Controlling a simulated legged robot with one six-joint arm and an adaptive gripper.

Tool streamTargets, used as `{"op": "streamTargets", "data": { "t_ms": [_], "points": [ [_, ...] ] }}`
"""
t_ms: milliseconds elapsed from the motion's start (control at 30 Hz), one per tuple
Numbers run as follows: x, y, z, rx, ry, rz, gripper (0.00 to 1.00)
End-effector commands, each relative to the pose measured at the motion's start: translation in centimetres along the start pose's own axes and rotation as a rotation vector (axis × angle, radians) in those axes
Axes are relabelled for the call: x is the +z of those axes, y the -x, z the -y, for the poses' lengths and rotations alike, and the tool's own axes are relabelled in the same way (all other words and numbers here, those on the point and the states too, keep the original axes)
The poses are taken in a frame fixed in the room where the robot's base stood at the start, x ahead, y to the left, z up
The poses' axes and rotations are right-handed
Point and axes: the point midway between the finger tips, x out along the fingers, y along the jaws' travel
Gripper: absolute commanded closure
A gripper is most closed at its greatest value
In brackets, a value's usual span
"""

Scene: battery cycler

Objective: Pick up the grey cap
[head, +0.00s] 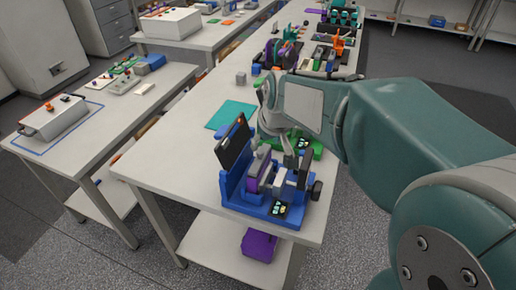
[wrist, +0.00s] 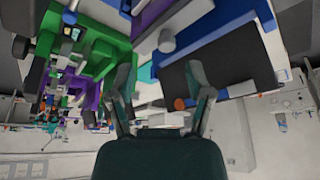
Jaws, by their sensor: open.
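A grey cap-like piece (head: 263,152) sits on the purple block in the blue device (head: 232,186) at the front of the long table; I cannot be sure it is the task's grey cap. A grey rounded piece also shows beyond the fingertips in the wrist view (wrist: 166,40). Contact with the device cannot be told.
A green device (head: 318,148) stands behind the blue one. The black screen (head: 234,142) rises beside my gripper. A teal mat (head: 231,115) and a small grey block (head: 241,78) lie farther back left. The table's left front is clear. A purple bin (head: 259,245) is below.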

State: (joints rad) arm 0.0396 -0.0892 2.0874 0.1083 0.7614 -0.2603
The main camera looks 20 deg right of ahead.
Motion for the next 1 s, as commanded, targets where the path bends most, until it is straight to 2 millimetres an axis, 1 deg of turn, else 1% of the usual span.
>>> {"op": "streamTargets", "data": {
  "t_ms": [333, 433, 633, 667, 700, 733, 833, 867, 900, 1000],
  "points": [
    [0.2, -4.7, -0.1, -0.001, -0.001, 0.003, 0.34],
    [0.1, -5.2, -0.2, -0.001, -0.001, -0.001, 0.34],
    [0.1, -5.2, -0.1, 0.0, -0.001, -0.001, 0.34],
    [0.1, -5.2, 0.0, 0.0, 0.0, -0.001, 0.43],
    [0.1, -5.2, 0.0, 0.0, 0.0, -0.001, 0.6],
    [0.1, -5.2, 0.0, 0.0, 0.0, -0.001, 0.73],
    [0.1, -5.2, 0.0, 0.0, 0.0, -0.001, 0.92],
    [0.1, -5.2, 0.0, 0.0, 0.0, 0.0, 0.98],
    [0.2, -5.2, 0.0, 0.0, 0.0, 0.001, 1.0],
    [0.2, -5.3, 0.0, -0.001, -0.001, 0.002, 1.0]
  ]
}}
